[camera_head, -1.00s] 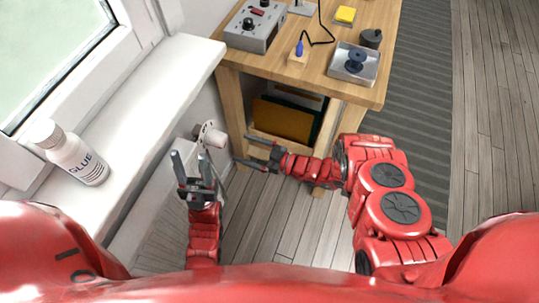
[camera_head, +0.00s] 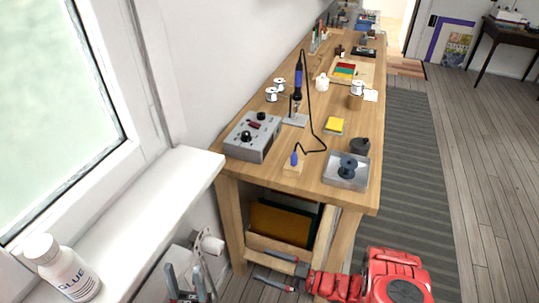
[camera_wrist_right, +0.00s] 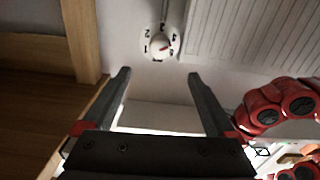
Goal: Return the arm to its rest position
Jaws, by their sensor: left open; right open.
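My right arm is red and comes in at the bottom right of the head view. Its gripper (camera_head: 278,271) is open and empty, low in front of the workbench's lower shelf. In the right wrist view, the two dark fingers (camera_wrist_right: 158,100) stand wide apart with nothing between them. My left gripper (camera_head: 188,285) is open and empty at the bottom edge of the head view, beside the wall below the windowsill. Most of the left arm is out of the frame.
The wooden workbench (camera_head: 330,182) carries a grey control box (camera_head: 252,137), a soldering iron in its stand, a yellow sponge (camera_head: 334,126) and a metal tray (camera_head: 336,181). A glue bottle (camera_head: 63,270) stands on the windowsill (camera_head: 150,190). A numbered dial (camera_wrist_right: 160,44) is ahead of the right fingers.

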